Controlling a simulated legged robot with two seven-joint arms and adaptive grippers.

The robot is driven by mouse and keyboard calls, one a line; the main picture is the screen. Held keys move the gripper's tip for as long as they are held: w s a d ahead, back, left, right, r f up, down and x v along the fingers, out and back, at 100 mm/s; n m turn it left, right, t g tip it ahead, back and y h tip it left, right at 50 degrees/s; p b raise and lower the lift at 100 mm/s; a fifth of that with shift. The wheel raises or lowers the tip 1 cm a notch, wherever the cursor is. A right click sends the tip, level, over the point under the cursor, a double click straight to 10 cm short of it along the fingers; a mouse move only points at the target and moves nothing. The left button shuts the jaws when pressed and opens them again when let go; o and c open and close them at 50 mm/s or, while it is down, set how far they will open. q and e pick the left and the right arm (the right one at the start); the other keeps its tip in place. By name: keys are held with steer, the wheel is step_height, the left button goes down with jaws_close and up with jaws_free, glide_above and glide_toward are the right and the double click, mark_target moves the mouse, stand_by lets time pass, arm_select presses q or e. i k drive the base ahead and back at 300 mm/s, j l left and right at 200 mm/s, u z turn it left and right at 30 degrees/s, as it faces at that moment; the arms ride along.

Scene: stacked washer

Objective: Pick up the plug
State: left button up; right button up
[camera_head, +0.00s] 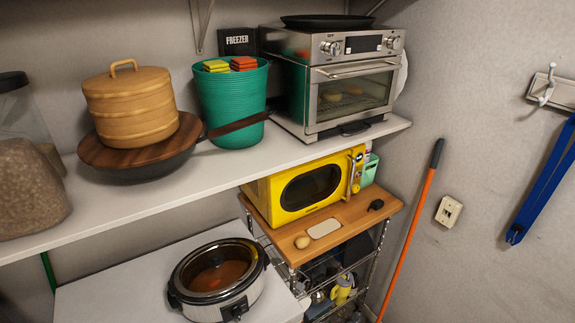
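A small dark object (376,205), possibly the plug, lies on the right end of the wooden cart top (345,228), right of the yellow microwave (305,188). It is too small to make out prongs or a cord. A beige wall outlet (449,211) is on the wall to the right, with nothing visibly plugged in. Neither of my grippers shows in the head view.
A slow cooker (218,277) stands on a white surface at the front. The white shelf (190,183) above holds a toaster oven (335,75), a green bin (232,103) and a pan (130,160). An orange pole (410,232) leans against the wall beside the cart.

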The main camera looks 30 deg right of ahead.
mark_target(379, 204)
steer(key=l+z, duration=0.1)
steer(key=z, duration=0.35)
steer(key=l+z, duration=0.1)
steer(key=z, duration=0.35)
steer(key=l+z, duration=0.1)
steer(key=z, duration=0.35)
steer(key=k+j+z, duration=0.1)
steer(key=j+z, duration=0.15)
steer(key=z, duration=0.2)
